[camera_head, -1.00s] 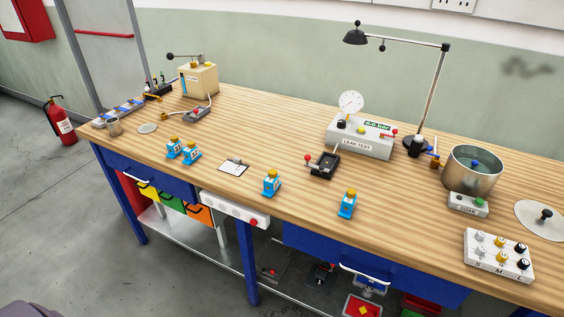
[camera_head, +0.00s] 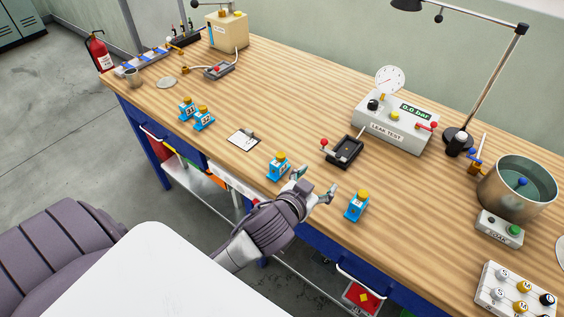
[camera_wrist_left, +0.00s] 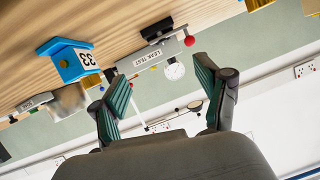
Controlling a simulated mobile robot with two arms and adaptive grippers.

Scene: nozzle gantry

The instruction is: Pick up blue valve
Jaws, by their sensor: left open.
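Several small blue valves with yellow caps stand upright on the wooden bench (camera_head: 300,92). One blue valve (camera_head: 356,206) is just right of my left gripper (camera_head: 317,183) in the head view, and another (camera_head: 278,168) is just left of it. Two more, a rear one (camera_head: 187,109) and its neighbour (camera_head: 203,119), stand farther left. My left gripper is open and empty at the bench's front edge. My right gripper is not in view.
A black fixture with a red knob (camera_head: 344,151) and the leak test box (camera_head: 396,123) stand behind the gripper. A metal pot (camera_head: 515,192), soak box (camera_head: 499,229) and rack (camera_head: 517,290) are at the right.

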